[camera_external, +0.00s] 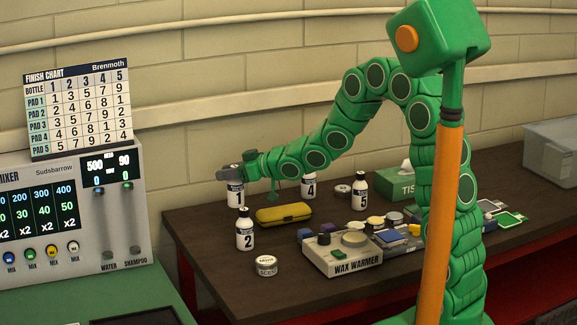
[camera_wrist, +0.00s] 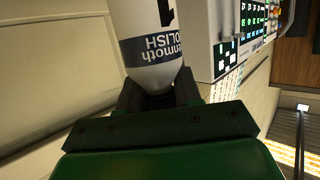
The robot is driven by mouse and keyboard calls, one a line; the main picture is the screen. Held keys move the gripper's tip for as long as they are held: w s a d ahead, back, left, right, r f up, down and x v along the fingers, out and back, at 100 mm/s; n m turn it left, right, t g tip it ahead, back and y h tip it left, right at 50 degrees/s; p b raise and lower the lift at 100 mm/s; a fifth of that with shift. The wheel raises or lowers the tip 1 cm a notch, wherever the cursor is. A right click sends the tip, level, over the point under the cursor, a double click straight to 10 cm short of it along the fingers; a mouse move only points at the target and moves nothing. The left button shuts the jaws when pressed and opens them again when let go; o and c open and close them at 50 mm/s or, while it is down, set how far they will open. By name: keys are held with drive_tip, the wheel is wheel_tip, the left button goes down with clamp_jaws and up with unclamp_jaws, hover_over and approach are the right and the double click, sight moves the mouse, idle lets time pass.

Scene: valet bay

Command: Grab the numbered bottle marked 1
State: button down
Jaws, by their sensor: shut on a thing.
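My gripper (camera_external: 232,173) is shut on a white bottle (camera_external: 235,193) with a dark label band, above the left rear of the table. The external view hides the bottle's top behind the jaws and does not show clearly whether its base touches the table. In the wrist view the held bottle (camera_wrist: 150,38) is upside down between the jaws (camera_wrist: 158,98). Its label reads "POLISH", and a cut-off black numeral above it looks like a 1. Similar bottles marked 2 (camera_external: 245,236), 4 (camera_external: 309,188) and 5 (camera_external: 360,190) stand on the table.
A yellow case (camera_external: 284,214) lies right of the held bottle. A round tin (camera_external: 265,265), wax warmer (camera_external: 343,262) and tissue box (camera_external: 393,184) are on the brown table (camera_external: 205,262). The mixer (camera_external: 70,215) with finish chart (camera_external: 80,108) stands left. The table's front left is mostly clear.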

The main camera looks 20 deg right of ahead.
drive_tip(key=s+d+r, duration=0.4)
drive_tip(key=s+r, duration=0.1)
drive_tip(key=s, duration=0.4)
